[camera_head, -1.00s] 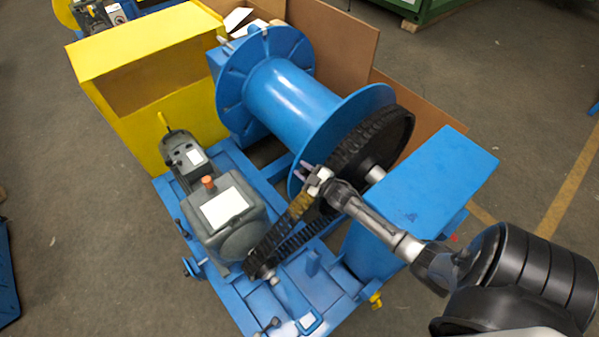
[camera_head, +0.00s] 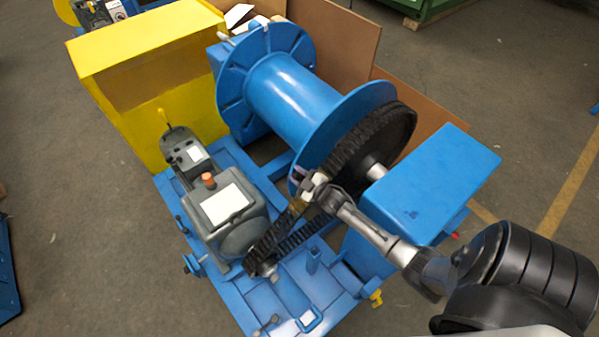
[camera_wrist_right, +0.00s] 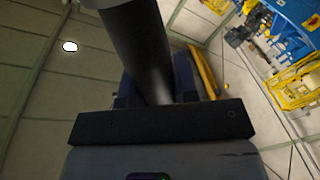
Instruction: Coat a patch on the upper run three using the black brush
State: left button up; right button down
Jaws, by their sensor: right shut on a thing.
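The chain's upper run (camera_head: 270,242) slopes from the small sprocket at the front up to the large black wheel (camera_head: 385,140). A yellowish-brown stretch shows on it just below my right gripper (camera_head: 312,187). My right gripper is over the upper end of this run, beside the blue drum flange. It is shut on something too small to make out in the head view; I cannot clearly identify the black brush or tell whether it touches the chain. A dark cylinder (camera_wrist_right: 140,45) and a black bar (camera_wrist_right: 160,122) fill the middle of the wrist view. My left gripper is not in view.
A blue drum (camera_head: 290,92) stands behind the chain, and a blue box housing (camera_head: 430,185) is right of it. A grey motor (camera_head: 225,205) is left of the chain. A yellow guard (camera_head: 150,60) stands at the back left.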

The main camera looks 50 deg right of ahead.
jog(key=w+a+f+b, duration=0.3)
jog(key=a+f+b, duration=0.4)
jog(key=a+f, duration=0.3)
jog(key=a, duration=0.2)
jog(key=shift+w+a+f, duration=0.15)
jog(key=shift+a+f, duration=0.2)
dwell(1.5)
jog(key=shift+r, duration=0.1)
jog(key=shift+w+a+r+p, duration=0.25)
jog(key=shift+a+r+p, duration=0.65)
jog(key=shift+r, duration=0.25)
jog(key=shift+w+a+r+p, duration=0.25)
jog(key=shift+a+r+p, duration=0.65)
jog(key=shift+r, duration=0.25)
jog(key=shift+w+a+r+p, duration=0.2)
jog(key=shift+a+r+p, duration=0.7)
jog(key=shift+r, duration=0.3)
